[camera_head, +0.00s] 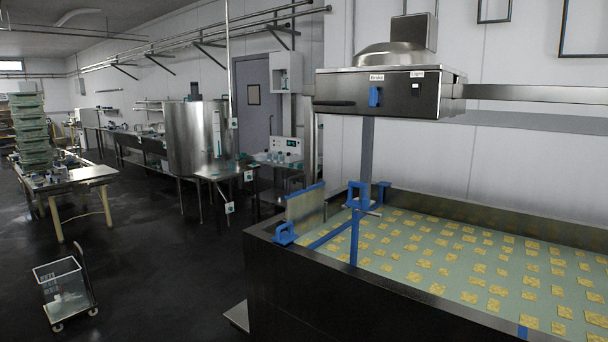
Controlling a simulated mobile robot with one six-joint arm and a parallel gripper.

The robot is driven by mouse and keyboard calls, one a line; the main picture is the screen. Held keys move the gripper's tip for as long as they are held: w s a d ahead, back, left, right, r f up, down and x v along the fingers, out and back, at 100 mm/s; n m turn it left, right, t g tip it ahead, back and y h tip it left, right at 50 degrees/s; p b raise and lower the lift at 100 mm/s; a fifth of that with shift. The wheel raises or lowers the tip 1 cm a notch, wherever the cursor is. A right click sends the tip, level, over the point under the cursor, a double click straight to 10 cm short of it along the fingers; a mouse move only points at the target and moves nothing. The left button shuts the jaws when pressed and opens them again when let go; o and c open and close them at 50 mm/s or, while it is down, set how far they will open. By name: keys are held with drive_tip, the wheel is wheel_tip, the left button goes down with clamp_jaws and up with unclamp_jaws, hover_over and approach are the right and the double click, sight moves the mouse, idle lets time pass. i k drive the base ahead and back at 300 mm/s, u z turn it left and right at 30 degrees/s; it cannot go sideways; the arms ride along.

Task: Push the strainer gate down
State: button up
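A panel that looks like the strainer gate (306,205) stands upright at the near left end of the vat (330,292). It is a thin beige-grey plate with a blue top edge, and its upper part rises above the vat's rim. A blue handle-like bracket (285,236) sits on the rim just left of it. Another blue fitting with a vertical blue bar (354,240) stands to its right, over the greenish liquid. Whether these blue parts belong to the gate I cannot tell. My gripper is not in view.
Yellow curd pieces (470,260) float across the vat. A steel box (392,92) with a blue switch hangs above it, with a grey post (367,150) below. A small wheeled cart (62,290) stands at lower left. The dark floor (165,265) between is clear.

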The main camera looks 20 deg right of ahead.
sight(305, 207)
drive_tip(key=z, duration=0.4)
drive_tip(key=i, duration=0.45)
drive_tip(key=z, duration=0.25)
drive_tip(key=k, duration=0.6)
drive_tip(key=u, duration=0.4)
drive_tip(key=i, duration=0.55)
drive_tip(key=u, duration=0.75)
drive_tip(key=i, duration=0.65)
drive_tip(key=u, duration=0.4)
drive_tip(key=i, duration=1.4)
drive_tip(key=z, duration=0.1)
